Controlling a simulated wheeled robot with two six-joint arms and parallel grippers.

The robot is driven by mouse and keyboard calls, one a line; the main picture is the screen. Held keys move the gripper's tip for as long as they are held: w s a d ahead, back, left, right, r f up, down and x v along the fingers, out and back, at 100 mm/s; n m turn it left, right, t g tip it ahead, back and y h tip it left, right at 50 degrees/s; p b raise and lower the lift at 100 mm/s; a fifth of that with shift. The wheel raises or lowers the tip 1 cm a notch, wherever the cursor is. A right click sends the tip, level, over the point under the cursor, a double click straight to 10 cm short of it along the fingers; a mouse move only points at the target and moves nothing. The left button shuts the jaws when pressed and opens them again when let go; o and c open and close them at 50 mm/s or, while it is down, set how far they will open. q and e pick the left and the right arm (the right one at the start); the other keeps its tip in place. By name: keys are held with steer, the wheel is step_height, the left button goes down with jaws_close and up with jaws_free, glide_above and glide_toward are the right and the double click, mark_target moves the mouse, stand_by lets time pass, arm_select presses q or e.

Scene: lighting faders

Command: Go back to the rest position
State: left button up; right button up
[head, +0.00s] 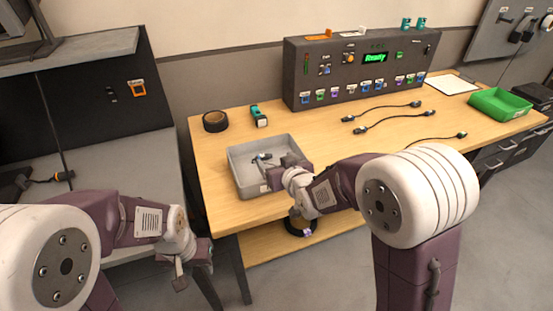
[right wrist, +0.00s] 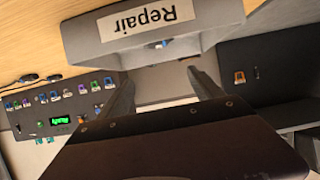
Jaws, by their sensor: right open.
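My right gripper (head: 274,176) is at the right front of a grey tray (head: 240,177) on the wooden table. In the right wrist view its two fingers (right wrist: 160,78) are spread apart, with nothing seen between them. The tray's wall with a "Repair" label (right wrist: 150,22) shows close to the fingers in that view. Small dark and teal parts (head: 262,158) lie in the tray, partly hidden by the gripper. My left gripper (head: 183,272) hangs at the lower left, in front of the table's left edge and clear of it. Its fingers are too unclear to judge.
A grey console (head: 345,60) with a green "Ready" display stands at the back. A black tape roll (head: 215,121), a teal part (head: 258,116), several dark cables (head: 390,118) and a green bin (head: 499,103) are on the table. Another roll (head: 300,226) lies on the shelf below.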

steer(key=shift+m+t+h, duration=0.5)
steer(key=shift+m+h, duration=0.2)
steer(key=shift+h, duration=0.1)
steer(key=d+r, duration=0.1)
steer(key=d, duration=0.3)
steer(key=d+r, duration=0.1)
steer(key=shift+w+d+r, duration=0.3)
steer(key=shift+w+d, duration=0.1)
steer(key=s+d+f+m+g+h, duration=0.2)
steer(key=s+d+f+g, duration=0.4)
steer(key=s+d+f, duration=0.4)
steer(key=s+a+f+g, duration=0.1)
steer(key=s+f+g, duration=0.15)
steer(key=s, duration=0.45)
steer(key=s+f+g, duration=0.2)
steer(key=s+g, duration=0.1)
steer(key=s, duration=0.4)
step_height(320, 180, up, 13)
steer(key=s+g+p, duration=0.1)
steer(key=p, duration=1.2)
steer(key=shift+s+a+r+p, duration=0.15)
steer(key=shift+s+p, duration=0.05)
steer(key=shift+p, duration=0.2)
